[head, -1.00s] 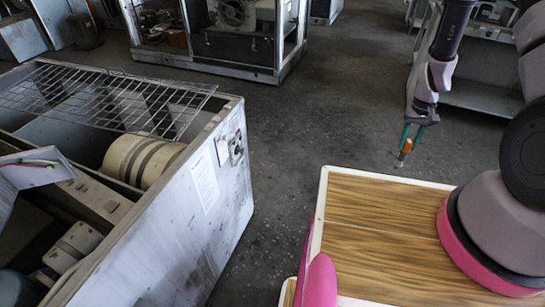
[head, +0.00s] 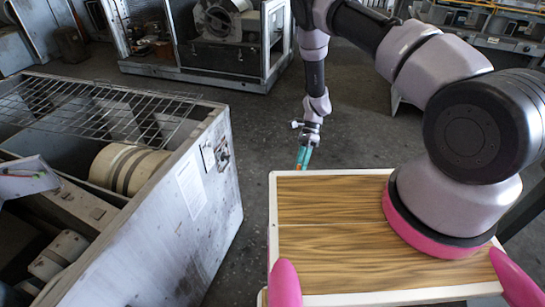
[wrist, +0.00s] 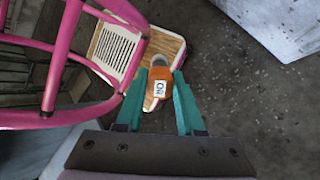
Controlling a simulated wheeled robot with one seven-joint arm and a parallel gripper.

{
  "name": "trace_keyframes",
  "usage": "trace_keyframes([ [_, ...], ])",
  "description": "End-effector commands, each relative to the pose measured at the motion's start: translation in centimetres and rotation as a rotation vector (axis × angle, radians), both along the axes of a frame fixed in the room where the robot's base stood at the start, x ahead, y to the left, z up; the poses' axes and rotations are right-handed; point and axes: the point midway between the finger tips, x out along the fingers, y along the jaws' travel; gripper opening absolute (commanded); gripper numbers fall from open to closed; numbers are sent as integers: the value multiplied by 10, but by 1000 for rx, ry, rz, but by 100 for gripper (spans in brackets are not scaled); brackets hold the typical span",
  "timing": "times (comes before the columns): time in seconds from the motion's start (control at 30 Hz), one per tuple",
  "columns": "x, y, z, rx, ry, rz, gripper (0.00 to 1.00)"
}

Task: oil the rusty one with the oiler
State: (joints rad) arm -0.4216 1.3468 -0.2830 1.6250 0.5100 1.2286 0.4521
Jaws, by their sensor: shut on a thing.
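My gripper (head: 303,158) has teal fingers and hangs beyond the far edge of my wooden deck. In the wrist view my gripper (wrist: 161,78) is shut on the oiler (wrist: 160,76), a small orange bottle with a white label and a grey top. The oiler is hard to make out in the head view. The open blower housing (head: 197,190) stands at the left, apart from my gripper. Inside it are a cream drum with dark bands (head: 122,168) and a smaller cream part (head: 60,254). I cannot tell which part is the rusty one.
A wire grate (head: 85,108) lies over the far part of the housing. An open tray (head: 28,178) with thin coloured items sits at its left. A framed machine cabinet (head: 205,45) stands at the back. Dark floor lies clear between housing and deck.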

Motion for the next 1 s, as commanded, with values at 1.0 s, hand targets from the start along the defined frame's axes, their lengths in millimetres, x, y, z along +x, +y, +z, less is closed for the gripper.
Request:
trace_keyframes([
  [1.0, 110, 111, -47, 915, 467, -1524, 0],
])
